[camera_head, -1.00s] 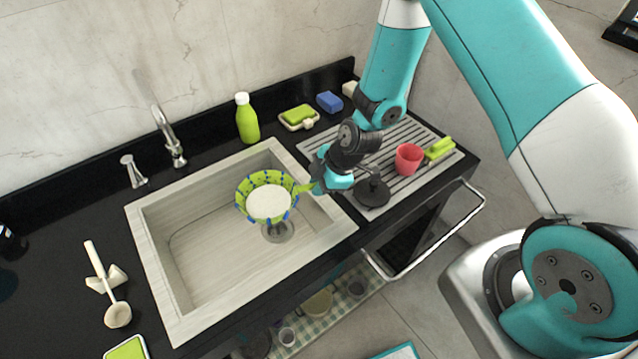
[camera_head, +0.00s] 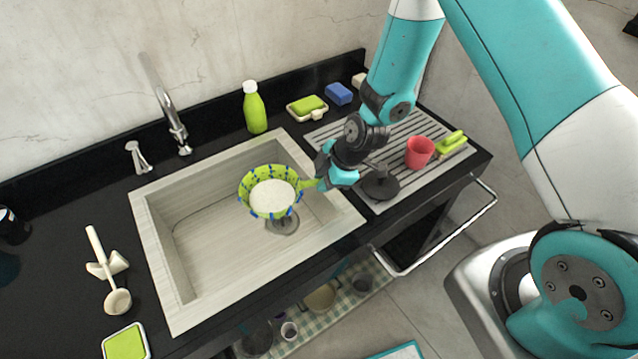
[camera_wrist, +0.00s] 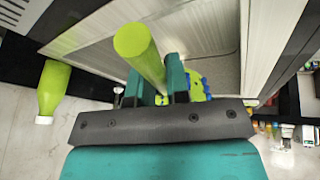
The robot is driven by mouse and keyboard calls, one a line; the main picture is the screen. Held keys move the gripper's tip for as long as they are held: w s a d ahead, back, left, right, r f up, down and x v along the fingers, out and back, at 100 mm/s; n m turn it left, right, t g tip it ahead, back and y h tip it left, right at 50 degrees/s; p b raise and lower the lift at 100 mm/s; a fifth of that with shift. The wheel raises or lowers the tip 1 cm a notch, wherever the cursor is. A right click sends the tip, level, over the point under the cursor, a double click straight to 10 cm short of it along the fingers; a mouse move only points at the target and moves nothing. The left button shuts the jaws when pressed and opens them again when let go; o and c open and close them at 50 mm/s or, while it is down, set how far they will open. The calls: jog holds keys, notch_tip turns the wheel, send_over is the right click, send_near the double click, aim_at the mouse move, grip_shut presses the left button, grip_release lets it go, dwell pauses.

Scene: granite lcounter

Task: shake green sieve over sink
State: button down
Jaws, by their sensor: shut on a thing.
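The green sieve (camera_head: 266,180) has a bright green rim with blue marks and a pale mesh bowl. My gripper (camera_head: 322,178) is shut on its green handle and holds it over the right part of the sink (camera_head: 190,268), above the drain. In the wrist view the green handle (camera_wrist: 138,50) stands between the two teal fingers of my gripper (camera_wrist: 162,82). Most of the sieve's bowl is hidden there behind the gripper.
A faucet (camera_head: 172,115) stands behind the sink. A green bottle (camera_head: 255,108) and a soap dish (camera_head: 307,112) stand behind the sink's right side. A red cup (camera_head: 419,152) and a dark lid (camera_head: 380,184) are on the drainboard. A ladle (camera_head: 116,300) lies left.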

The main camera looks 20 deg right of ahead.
jog(key=shift+w+d, duration=0.15)
jog(key=shift+d, duration=0.2)
jog(key=shift+a+b, duration=0.15)
jog(key=shift+b, duration=1.2)
jog(key=shift+d, duration=0.2)
